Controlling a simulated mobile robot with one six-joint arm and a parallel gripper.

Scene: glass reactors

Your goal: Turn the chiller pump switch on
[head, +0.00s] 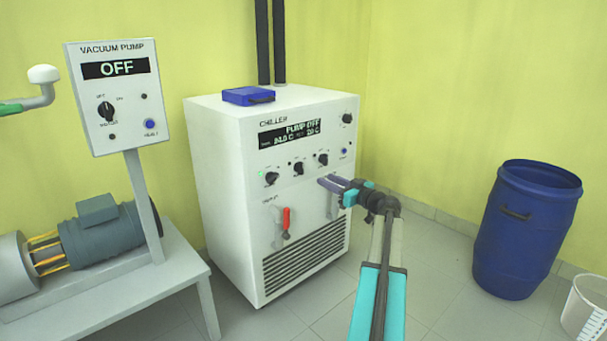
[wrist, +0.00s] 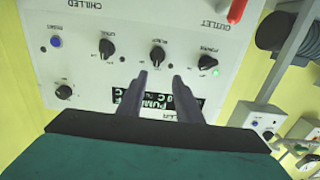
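The chiller (head: 225,160) is a white cabinet with a display (head: 290,133) reading "PUMP OFF". Its front has a row of black rotary knobs. The power knob (head: 271,178) has a lit green lamp beside it. The pump switch (head: 298,168) is the black knob to its right; in the upside-down wrist view the pump switch (wrist: 157,57) lies just beyond my fingertips, roughly in line with the gap between them. My gripper (wrist: 161,77) is open with nothing between its fingers. In the head view my gripper (head: 322,181) is in front of the panel, below the knob row.
A red-handled valve (head: 286,222) is lower on the chiller front. A blue case (head: 248,96) lies on top. The vacuum pump panel (head: 115,95), reading "OFF", stands left above a grey bench (head: 180,280). A blue barrel (head: 525,230) and white bucket (head: 587,305) stand right.

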